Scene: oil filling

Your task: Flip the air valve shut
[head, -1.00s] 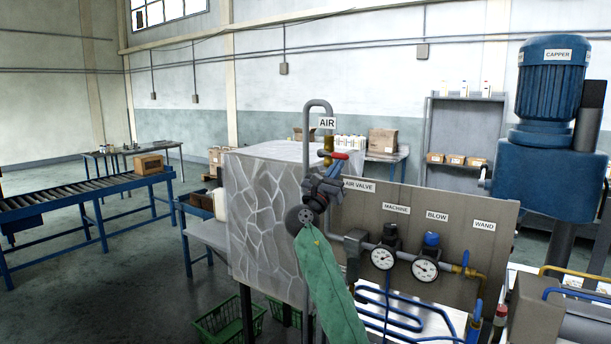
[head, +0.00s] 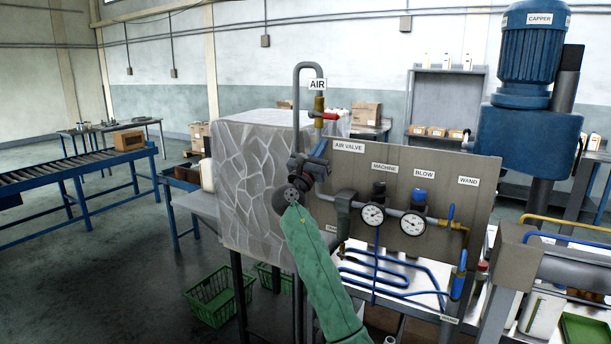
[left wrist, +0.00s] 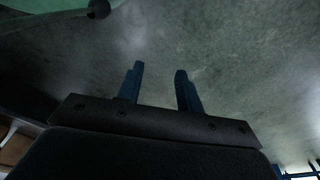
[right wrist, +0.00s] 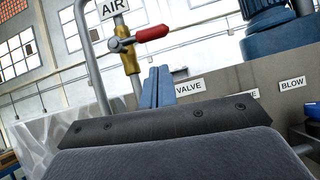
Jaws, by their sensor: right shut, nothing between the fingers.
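The air valve (head: 319,105) is a brass fitting on the grey vertical pipe, below the AIR sign. Its red lever (head: 331,116) points right, roughly level and crosswise to the pipe. In the right wrist view the brass body (right wrist: 127,58) and the red lever (right wrist: 152,33) show close up, beyond the fingers. My right gripper (head: 321,146) is just below the lever, apart from it, its blue fingers together and empty. The closed fingertips (right wrist: 158,72) also show in the right wrist view. My left gripper (left wrist: 159,72) is open and empty above the floor.
The grey panel (head: 395,175) with the AIR VALVE sign and two gauges stands right of my gripper. A grey patterned block (head: 240,165) is close on the left. A blue capper (head: 530,60) stands at the right. Green baskets (head: 215,298) sit on the floor.

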